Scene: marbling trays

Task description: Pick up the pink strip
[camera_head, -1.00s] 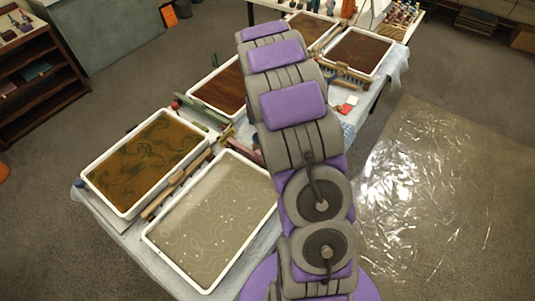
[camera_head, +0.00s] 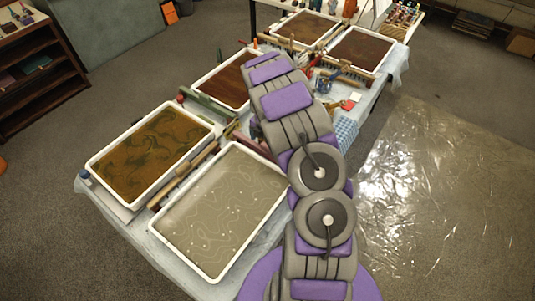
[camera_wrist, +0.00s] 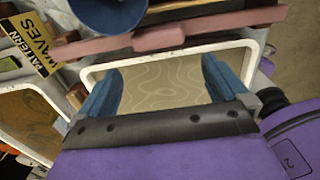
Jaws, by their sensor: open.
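A long pink strip (camera_wrist: 215,25) runs across the top of the wrist view, tilted up to the right, with a raised block near its middle. My gripper (camera_wrist: 160,66) is open, its two blue fingers wide apart and nothing held between them. The strip lies beyond the fingertips, apart from them. Between the fingers shows the white-rimmed tray (camera_wrist: 170,48) of pale liquid with fine wavy lines.
A yellow "PATTERN WAVES" card (camera_wrist: 30,45) and a dark blue round thing (camera_wrist: 110,10) are close to the strip. In the head view, a brown marbled tray (camera_head: 108,198) and the pale tray (camera_head: 213,277) stand on a covered table. Clear sheeting (camera_head: 440,190) covers the floor at right.

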